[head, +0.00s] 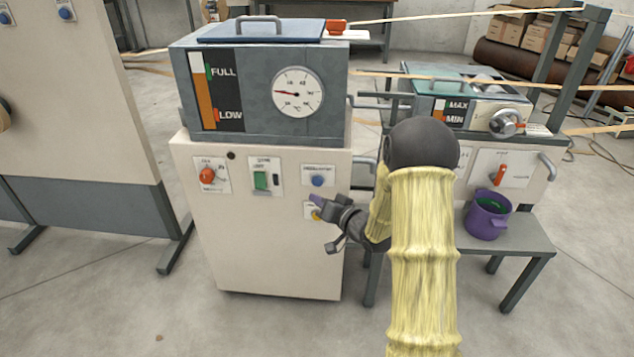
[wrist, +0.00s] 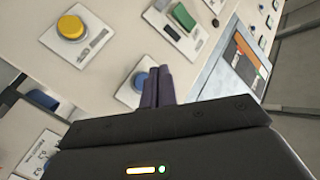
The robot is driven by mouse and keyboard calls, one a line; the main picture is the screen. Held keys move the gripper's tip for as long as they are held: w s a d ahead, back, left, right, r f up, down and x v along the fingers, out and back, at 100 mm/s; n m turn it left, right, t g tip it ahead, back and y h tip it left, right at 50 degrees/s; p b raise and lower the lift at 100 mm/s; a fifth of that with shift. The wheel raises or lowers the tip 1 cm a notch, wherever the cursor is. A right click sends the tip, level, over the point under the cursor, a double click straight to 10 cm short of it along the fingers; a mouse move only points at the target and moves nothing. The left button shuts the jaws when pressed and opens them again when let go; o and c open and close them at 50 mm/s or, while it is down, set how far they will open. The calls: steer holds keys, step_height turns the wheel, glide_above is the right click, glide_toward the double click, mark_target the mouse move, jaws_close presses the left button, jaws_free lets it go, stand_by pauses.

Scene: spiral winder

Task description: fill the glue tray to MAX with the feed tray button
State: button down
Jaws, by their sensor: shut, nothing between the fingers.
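My gripper (head: 315,206) is shut and empty in front of the cabinet's button panel. In the wrist view its dark fingertips (wrist: 158,72) are beside the blue button (wrist: 140,80); I cannot tell whether they touch. In the head view the blue button (head: 317,181) is just above the gripper, and the yellow button (head: 313,213) is partly hidden behind it. The yellow button is clear in the wrist view (wrist: 72,27). The button labels are too small to read. The glue tray (head: 425,78) at right has a MAX/MIN gauge (head: 438,112); its orange column stands between the two marks.
The tank above the cabinet has a FULL/LOW gauge (head: 203,92) and a dial (head: 298,92). A red knob (head: 207,176) and green switch (head: 261,180) sit left of the buttons. A purple pot (head: 487,214) stands on the bench at right. Floor is free at front left.

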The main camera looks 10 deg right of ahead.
mark_target(312, 182)
steer(key=shift+w+d+p, duration=0.2)
steer(key=shift+w+d, duration=0.1)
steer(key=shift+w, duration=0.6)
steer(key=shift+w+d+p, duration=0.2)
steer(key=shift+w+d, duration=0.05)
steer(key=shift+w, duration=0.65)
stand_by(0.6)
steer(key=shift+w+d, duration=0.15)
steer(key=shift+w, duration=0.25)
steer(key=shift+w+d+p, duration=0.15)
steer(key=shift+w+p, duration=0.25)
stand_by(1.6)
steer(key=shift+s, duration=0.15)
stand_by(1.8)
steer(key=shift+s+a, duration=0.3)
steer(key=shift+s, duration=0.35)
steer(key=shift+s+a, duration=0.25)
steer(key=shift+s, duration=0.55)
steer(key=shift+s+a, duration=0.25)
steer(key=shift+s, duration=0.55)
steer(key=shift+s+a, duration=0.25)
steer(key=shift+s, duration=0.55)
